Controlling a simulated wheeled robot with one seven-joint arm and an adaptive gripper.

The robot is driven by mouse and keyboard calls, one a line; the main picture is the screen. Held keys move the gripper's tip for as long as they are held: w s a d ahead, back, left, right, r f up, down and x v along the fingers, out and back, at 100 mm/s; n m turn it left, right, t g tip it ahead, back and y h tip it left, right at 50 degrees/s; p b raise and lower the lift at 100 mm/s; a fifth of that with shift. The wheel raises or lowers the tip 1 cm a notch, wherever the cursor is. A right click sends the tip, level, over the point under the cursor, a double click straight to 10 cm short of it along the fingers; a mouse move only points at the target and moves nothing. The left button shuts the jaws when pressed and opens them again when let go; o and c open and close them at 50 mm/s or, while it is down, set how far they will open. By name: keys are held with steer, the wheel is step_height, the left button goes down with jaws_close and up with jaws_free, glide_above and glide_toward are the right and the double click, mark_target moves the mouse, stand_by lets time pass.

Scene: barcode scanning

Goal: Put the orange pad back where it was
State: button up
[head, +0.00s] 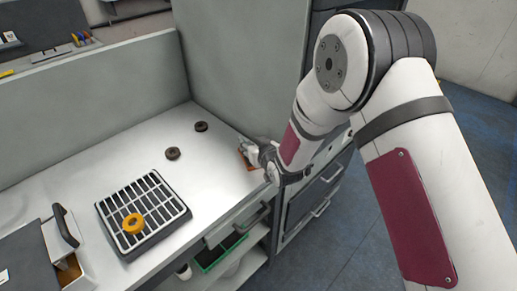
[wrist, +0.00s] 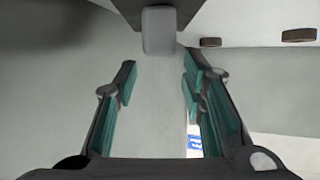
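An orange ring-shaped pad (head: 133,223) lies on the slatted grille of a dark-framed tray (head: 178,219) in the head view. My gripper (head: 246,151) is at the right end of the white counter, well apart from the orange pad. In the wrist view its two teal-padded fingers (wrist: 158,85) stand apart with nothing visible gripped between them. A small orange-brown patch shows beside the gripper in the head view; I cannot tell what it belongs to. The orange pad does not show in the wrist view.
Two dark brown round pads (head: 172,153) (head: 200,126) lie on the counter (head: 120,150) behind the tray; they also show in the wrist view (wrist: 298,35) (wrist: 210,42). Grey partitions (head: 110,90) bound the back. A grey box-like device (head: 30,260) stands at the left. A blue-and-white label (wrist: 193,130) shows near the right finger.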

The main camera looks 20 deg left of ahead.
steer(key=v, duration=1.1)
steer(key=d+r+m+h, duration=0.2)
steer(key=d+r+h, duration=0.1)
steer(key=d+r, duration=0.7)
steer(key=d+r+m+h, duration=0.25)
steer(key=d+r, duration=0.45)
steer(key=d, duration=0.6)
steer(key=s+d+r+m+g+h, duration=0.2)
steer(key=s+d+r, duration=0.1)
steer(key=s+d, duration=0.5)
steer(key=s+d+r+m+g+h, duration=0.1)
steer(key=s+d+r, duration=0.3)
steer(key=s+d, duration=0.4)
steer(key=s+m+h, duration=0.1)
steer(key=s, duration=0.6)
steer(key=shift+s+g, duration=0.2)
steer(key=shift+g, duration=0.2)
steer(key=shift+m, duration=0.25)
